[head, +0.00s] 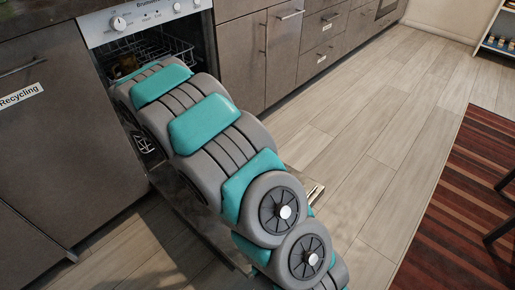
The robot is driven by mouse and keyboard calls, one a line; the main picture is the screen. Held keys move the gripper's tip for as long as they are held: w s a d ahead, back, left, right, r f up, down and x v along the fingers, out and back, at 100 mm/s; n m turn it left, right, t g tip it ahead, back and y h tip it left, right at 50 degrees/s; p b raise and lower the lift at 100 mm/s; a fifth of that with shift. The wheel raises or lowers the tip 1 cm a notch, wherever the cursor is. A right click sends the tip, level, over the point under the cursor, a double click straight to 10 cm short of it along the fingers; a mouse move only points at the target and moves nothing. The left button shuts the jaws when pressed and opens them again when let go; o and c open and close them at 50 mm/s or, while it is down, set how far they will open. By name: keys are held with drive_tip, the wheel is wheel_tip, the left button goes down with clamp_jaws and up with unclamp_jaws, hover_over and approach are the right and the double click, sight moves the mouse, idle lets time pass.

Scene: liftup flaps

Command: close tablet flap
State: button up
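The dishwasher (140,18) is open, and its door (190,225) is folded down in front of it. My arm stretches from the bottom right up over the door to the dishwasher opening and covers most of the door's inner face. The tablet flap cannot be seen, so I cannot tell whether it is open or shut. My gripper is not visible; the far end of my arm is hidden behind my own links.
A dish rack (165,50) shows inside the dishwasher. Grey cabinets stand on both sides, including one labelled Recycling (40,130). The wooden floor (365,130) to the right is clear up to a striped red rug (465,205). Dark furniture legs stand at the right edge.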

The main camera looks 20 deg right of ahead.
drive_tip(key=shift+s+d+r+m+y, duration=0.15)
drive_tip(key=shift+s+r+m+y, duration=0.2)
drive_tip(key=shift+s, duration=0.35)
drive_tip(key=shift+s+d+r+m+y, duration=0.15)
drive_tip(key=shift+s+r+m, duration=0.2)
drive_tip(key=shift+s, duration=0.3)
